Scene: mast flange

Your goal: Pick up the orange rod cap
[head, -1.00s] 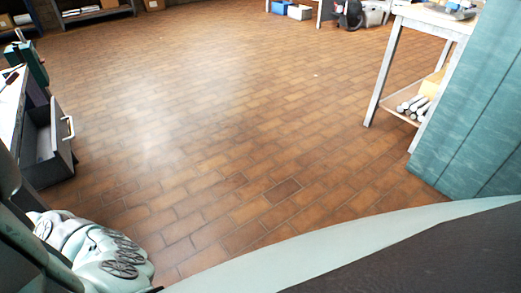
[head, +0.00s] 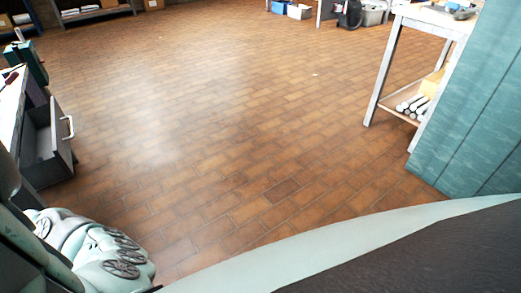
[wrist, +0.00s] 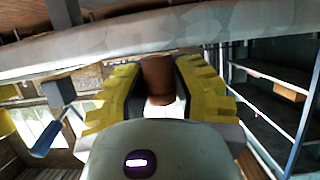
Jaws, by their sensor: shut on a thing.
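The orange rod cap (wrist: 158,76) shows in the wrist view as a dark brownish-orange cylinder between the two jaws. My gripper (wrist: 160,88) has yellow outer pads and dark inner faces, and is shut on it from left and right. What the cap's far end touches is not clear. In the head view neither the gripper nor the cap shows.
A broad pale grey beam (wrist: 160,38) crosses just beyond the gripper in the wrist view. In the head view, the tiled floor (head: 220,120) is clear. An open drawer (head: 45,142) is at left, and a white bench (head: 425,18) stands at right beside a teal panel (head: 470,120).

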